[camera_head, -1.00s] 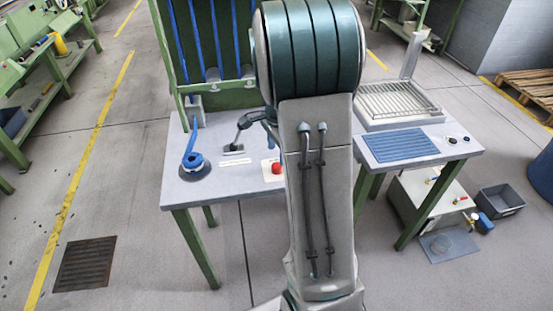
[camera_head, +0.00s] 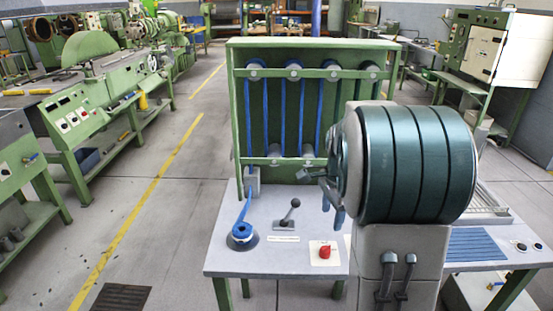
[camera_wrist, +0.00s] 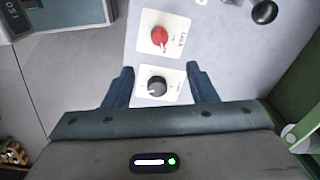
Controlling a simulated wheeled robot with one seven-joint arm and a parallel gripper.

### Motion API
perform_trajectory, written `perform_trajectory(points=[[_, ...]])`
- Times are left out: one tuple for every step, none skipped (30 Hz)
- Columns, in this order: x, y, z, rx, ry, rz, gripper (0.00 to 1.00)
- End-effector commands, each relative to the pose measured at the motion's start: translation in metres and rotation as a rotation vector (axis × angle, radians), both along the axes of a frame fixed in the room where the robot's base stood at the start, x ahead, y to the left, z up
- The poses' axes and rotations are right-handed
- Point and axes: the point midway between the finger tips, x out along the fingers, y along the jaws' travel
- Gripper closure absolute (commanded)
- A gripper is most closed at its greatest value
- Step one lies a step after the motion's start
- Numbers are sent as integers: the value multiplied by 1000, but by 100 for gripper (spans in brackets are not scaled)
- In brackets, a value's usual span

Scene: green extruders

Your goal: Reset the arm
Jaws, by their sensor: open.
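My arm fills the right middle of the head view, with its large teal joint in front of the work table (camera_head: 222,262). Part of my gripper (camera_head: 335,195) shows at the left edge of that joint. In the wrist view my gripper (camera_wrist: 160,80) has two dark blue fingers spread apart, with nothing held between them. A plate with a black-and-grey knob (camera_wrist: 157,86) appears between the fingers, below them and apart. A red knob (camera_wrist: 159,37) on a white plate lies just beyond; it also shows in the head view (camera_head: 324,251).
A green frame with blue strands (camera_head: 310,45) stands at the table's back. A blue ring on a dark base (camera_head: 242,234) and a black-knobbed lever (camera_head: 289,214) are on the tabletop. A blue ribbed mat (camera_head: 478,243) lies right of my arm. Open floor lies left.

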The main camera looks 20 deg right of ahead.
Motion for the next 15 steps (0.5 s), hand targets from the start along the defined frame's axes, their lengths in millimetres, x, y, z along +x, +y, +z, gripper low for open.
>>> perform_trajectory(points=[[-1, 1, 1, 1, -1, 6, 48], [-2, 2, 2, 0, -3, 16, 48], [-4, 6, 5, 1, -7, 39, 48], [-7, 9, 8, 1, -11, 63, 48], [-10, 14, 12, 2, -16, 96, 48], [-16, 21, 18, 1, -26, 151, 48], [-22, 27, 22, 0, -34, 200, 48], [-28, 34, 27, -2, -42, 257, 48], [-37, 43, 34, -7, -54, 339, 48], [-45, 51, 39, -12, -64, 405, 48], [-53, 58, 43, -18, -73, 473, 48], [-64, 68, 49, -26, -86, 561, 48], [-72, 75, 52, -34, -95, 628, 48], [-80, 81, 55, -44, -103, 695, 48], [-91, 90, 59, -58, -114, 783, 48]])
